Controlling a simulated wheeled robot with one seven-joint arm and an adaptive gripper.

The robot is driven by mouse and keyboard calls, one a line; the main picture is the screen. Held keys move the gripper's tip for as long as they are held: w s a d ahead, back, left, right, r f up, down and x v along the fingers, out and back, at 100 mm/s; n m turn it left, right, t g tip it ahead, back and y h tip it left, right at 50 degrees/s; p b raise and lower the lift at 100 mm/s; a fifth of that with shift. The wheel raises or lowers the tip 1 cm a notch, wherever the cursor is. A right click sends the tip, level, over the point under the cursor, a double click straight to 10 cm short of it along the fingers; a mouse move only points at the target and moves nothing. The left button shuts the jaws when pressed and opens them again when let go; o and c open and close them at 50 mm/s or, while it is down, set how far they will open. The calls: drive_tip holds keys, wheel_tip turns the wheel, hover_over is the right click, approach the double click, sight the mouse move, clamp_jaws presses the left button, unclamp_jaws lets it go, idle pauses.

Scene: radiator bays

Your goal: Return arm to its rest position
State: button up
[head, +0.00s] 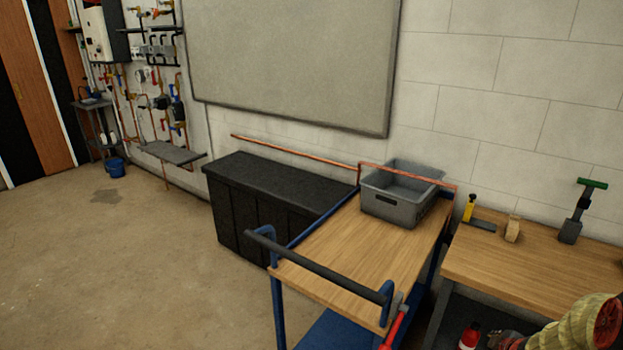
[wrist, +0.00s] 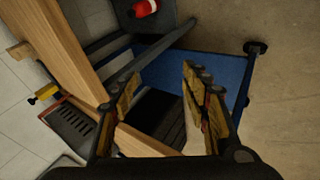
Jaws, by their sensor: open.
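My gripper (wrist: 160,82) shows in the wrist view with its two fingers spread apart. I see nothing held between them. The fingers have worn yellow-brown inner faces and dark outer parts. Behind them are wooden surfaces, a dark area and a blue panel (wrist: 168,62). In the head view I cannot make out the fingers. A yellowish, rounded part at the lower right corner there looks like my arm, cut off by the picture edge.
A blue trolley with a wooden top (head: 355,255) carries a grey bin (head: 392,208). A workbench (head: 530,257) stands right of it, with a green-topped tool (head: 572,230) and a wooden block (head: 513,229). A black chest (head: 277,193) stands behind.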

drive_tip(key=s+a+r+m+g+h+p, duration=0.15)
drive_tip(key=s+a+r+m+g, duration=0.35)
drive_tip(key=s+r+m, duration=0.55)
drive_tip(key=s+a+r+t+y, duration=0.1)
drive_tip(key=s+a+r, duration=0.3)
drive_tip(key=a+r, duration=0.2)
drive_tip(key=s+a+r+t+y+p, duration=0.1)
drive_tip(key=s+a+r, duration=0.3)
drive_tip(key=a, duration=0.7)
drive_tip(key=s+a+r+t+y, duration=0.1)
drive_tip(key=s+a+r, duration=0.2)
drive_tip(key=a+r, duration=0.5)
drive_tip(key=shift+s+a+r, duration=0.2)
drive_tip(key=shift+s+a, duration=0.05)
drive_tip(key=shift+s, duration=0.15)
drive_tip(key=shift+n+y, duration=0.25)
